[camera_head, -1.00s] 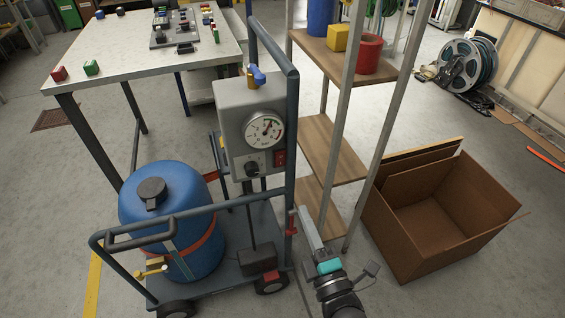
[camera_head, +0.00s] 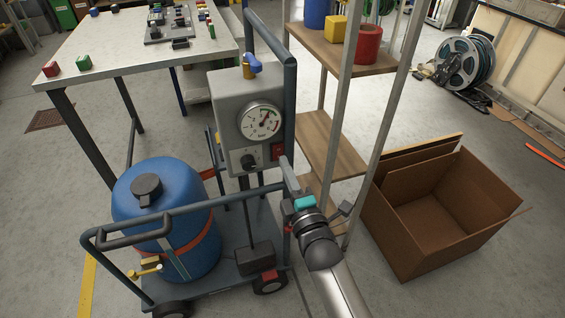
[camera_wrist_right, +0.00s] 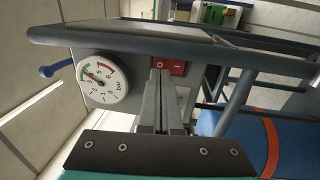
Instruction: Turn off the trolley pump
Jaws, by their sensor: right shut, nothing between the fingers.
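The trolley pump has a grey control box (camera_head: 226,88) with a round gauge (camera_head: 261,121), a black knob (camera_head: 249,161) and a red rocker switch (camera_head: 278,151) at its lower right. The switch also shows in the wrist view (camera_wrist_right: 177,67), partly behind the fingertips. My right gripper (camera_head: 285,161) is shut and empty, its fingertips right at the switch. I cannot tell whether they touch it. The shut fingers also show in the wrist view (camera_wrist_right: 160,74). A blue tank (camera_head: 190,195) stands on the trolley. My left gripper is not in view.
A metal shelf (camera_head: 320,135) with wooden boards stands just right of the trolley, close to my right arm. An open cardboard box (camera_head: 400,225) lies further right. A worktable (camera_head: 105,62) is behind left. The blue-handled valve (camera_head: 250,66) tops the control box.

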